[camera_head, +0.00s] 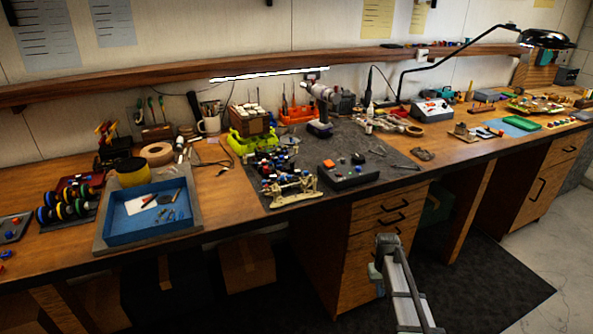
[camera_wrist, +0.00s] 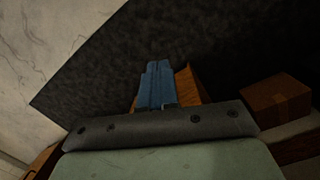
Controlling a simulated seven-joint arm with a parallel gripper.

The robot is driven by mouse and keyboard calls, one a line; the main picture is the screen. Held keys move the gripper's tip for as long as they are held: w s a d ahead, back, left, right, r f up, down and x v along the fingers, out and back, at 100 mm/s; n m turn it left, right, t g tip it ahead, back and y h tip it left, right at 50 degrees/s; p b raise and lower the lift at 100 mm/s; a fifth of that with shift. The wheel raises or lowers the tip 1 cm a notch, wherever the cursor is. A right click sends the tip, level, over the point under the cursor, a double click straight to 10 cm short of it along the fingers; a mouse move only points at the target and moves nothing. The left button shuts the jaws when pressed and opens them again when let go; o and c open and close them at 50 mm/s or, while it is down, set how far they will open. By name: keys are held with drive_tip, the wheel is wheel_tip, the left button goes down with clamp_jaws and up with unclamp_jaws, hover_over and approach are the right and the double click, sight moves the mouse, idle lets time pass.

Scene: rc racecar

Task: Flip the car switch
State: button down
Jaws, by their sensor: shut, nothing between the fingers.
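What looks like the car (camera_head: 291,190), a partly bare chassis with pale end parts and blue and red pieces, stands on the grey mat near the front edge of the bench in the head view. Its switch is too small to make out. My gripper (camera_head: 385,243) is in front of the bench drawers, below the bench top and well apart from the car. In the wrist view my blue-grey fingers (camera_wrist: 156,84) are together and empty, over the dark floor mat.
A blue tray (camera_head: 119,233) and several coloured wheels (camera_head: 67,203) lie on the left. A lime-green holder (camera_head: 250,142) stands behind the car. The bench's front edge and drawers (camera_head: 385,212) are close to my arm. A cardboard box (camera_head: 247,264) is under the bench.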

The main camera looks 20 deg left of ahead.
drive_tip(key=w+a+r+n+t, duration=0.1)
drive_tip(key=w+a+r, duration=0.4)
drive_tip(key=r, duration=0.6)
drive_tip(key=w+a+r+t, duration=0.1)
drive_tip(key=w+a+r, duration=0.3)
drive_tip(key=a+r, duration=0.4)
drive_tip(key=w+a+r+n+t+y, duration=0.1)
drive_tip(key=w+a+r, duration=0.4)
drive_tip(key=r, duration=1)
drive_tip(key=shift+w+a+r+n, duration=0.3)
drive_tip(key=shift+a+r, duration=0.1)
drive_tip(key=shift+a, duration=0.25)
drive_tip(key=a+r+n+y, duration=0.1)
drive_tip(key=a+r, duration=0.4)
drive_tip(key=a, duration=0.3)
drive_tip(key=a+r+n+y, duration=0.1)
drive_tip(key=a+r, duration=0.3)
drive_tip(key=a, duration=0.4)
drive_tip(key=shift+w+a+r, duration=0.2)
drive_tip(key=shift+r, duration=0.15)
drive_tip(key=x, duration=1.4)
drive_tip(key=shift+s+d, duration=0.2)
drive_tip(key=shift+d, duration=0.15)
